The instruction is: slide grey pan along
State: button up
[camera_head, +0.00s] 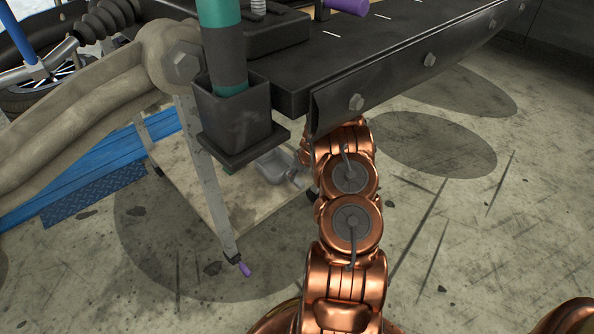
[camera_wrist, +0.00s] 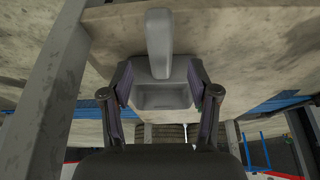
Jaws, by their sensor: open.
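The grey pan (camera_head: 273,167) sits on a pale, stained lower board (camera_head: 190,190) beneath the dark bench. In the wrist view the pan (camera_wrist: 162,97) shows a shallow open tray and a thick grey upright part (camera_wrist: 158,42) rising from it toward the top of the picture. My gripper (camera_wrist: 160,76) is open, with one dark finger on each side of the pan. I cannot tell whether the fingers touch it. In the head view my copper arm reaches in under the bench, and the gripper is mostly hidden there.
The dark bench (camera_head: 395,60) overhangs the pan. A square black socket holding a green post (camera_head: 222,45) hangs in front, and a grey leg (camera_head: 207,175) stands to the left. A blue strip (camera_head: 95,178) lies behind. The concrete floor at right (camera_head: 480,210) is clear.

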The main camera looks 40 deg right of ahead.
aim_at(296, 178)
jog(key=shift+b+x, duration=0.6)
jog(key=shift+x, duration=2.25)
jog(key=shift+s, duration=0.1)
jog(key=shift+c, duration=0.4)
grip_shut()
